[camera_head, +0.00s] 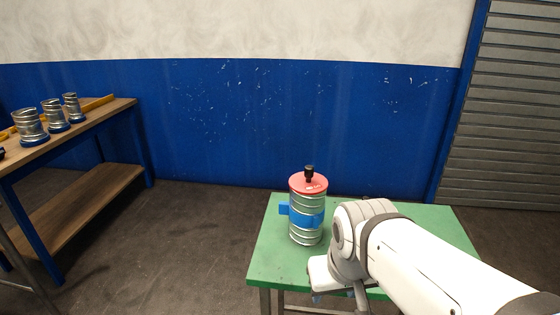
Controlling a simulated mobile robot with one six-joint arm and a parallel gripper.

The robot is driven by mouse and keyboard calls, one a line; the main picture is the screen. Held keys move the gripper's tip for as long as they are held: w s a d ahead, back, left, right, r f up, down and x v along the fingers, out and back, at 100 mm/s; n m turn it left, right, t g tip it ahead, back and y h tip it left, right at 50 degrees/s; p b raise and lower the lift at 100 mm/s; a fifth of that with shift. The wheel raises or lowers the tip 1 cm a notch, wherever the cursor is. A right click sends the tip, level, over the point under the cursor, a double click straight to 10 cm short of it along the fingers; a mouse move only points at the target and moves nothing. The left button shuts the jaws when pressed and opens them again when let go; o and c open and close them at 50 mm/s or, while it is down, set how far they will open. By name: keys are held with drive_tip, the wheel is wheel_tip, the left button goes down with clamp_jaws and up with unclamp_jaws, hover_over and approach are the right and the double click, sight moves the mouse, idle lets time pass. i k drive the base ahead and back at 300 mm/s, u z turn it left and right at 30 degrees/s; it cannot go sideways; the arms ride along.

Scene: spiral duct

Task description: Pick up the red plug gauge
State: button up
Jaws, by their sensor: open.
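The red plug gauge (308,183) is a red disc with a black knob on top. It sits on the upper end of an upright metal spiral duct (305,233) on a green table. A blue clamp or band (303,215) goes around the duct, with a block sticking out to the left. My white arm reaches in from the lower right, just right of the duct. My gripper (318,298) is low at the table's front edge, mostly hidden behind my own arm. It is open, below the gauge and apart from it.
The green table (268,255) has bare room left of the duct and some at the right behind my arm. A wooden bench (85,125) at the left carries several short duct pieces (54,112). A blue and white wall and a grey shutter (505,110) stand behind.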

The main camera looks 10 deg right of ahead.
sight(307, 182)
drive_tip(key=z, duration=2.05)
drive_tip(key=k, duration=0.8)
drive_tip(key=u, duration=1.4)
drive_tip(key=i, duration=1)
drive_tip(key=u, duration=0.1)
